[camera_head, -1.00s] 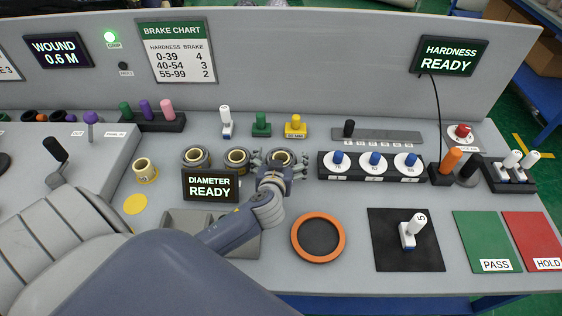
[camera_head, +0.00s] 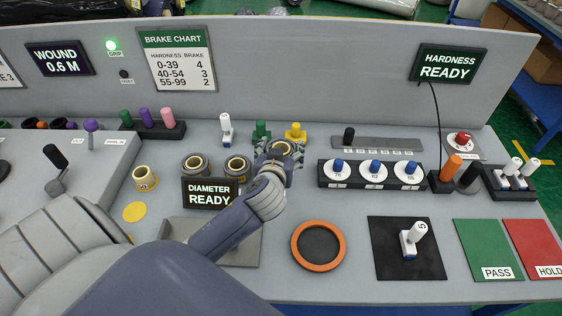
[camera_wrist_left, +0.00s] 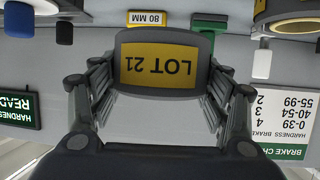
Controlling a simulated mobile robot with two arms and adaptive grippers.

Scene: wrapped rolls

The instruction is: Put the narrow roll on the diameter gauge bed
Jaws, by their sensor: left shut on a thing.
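My left gripper (camera_head: 276,155) is shut on a roll (camera_head: 282,147) and holds it by its sides, at the back of the bench. In the left wrist view the held roll (camera_wrist_left: 165,60) shows a yellow "LOT 21" label and sits between the fingers (camera_wrist_left: 160,100). Two similar rolls, one at left (camera_head: 195,165) and one in the middle (camera_head: 237,165), stand upright beside it. The grey diameter gauge bed (camera_head: 245,250) is at the front, partly hidden by my left arm and the "DIAMETER READY" display (camera_head: 210,192). My right gripper is not in view.
A smaller yellow-wrapped roll (camera_head: 145,178) stands at left above a yellow disc (camera_head: 135,212). Green (camera_head: 261,130) and yellow (camera_head: 296,132) blocks stand behind the held roll. An orange ring (camera_head: 318,265) lies at the front. The bench between the ring and the dial row (camera_head: 375,183) is clear.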

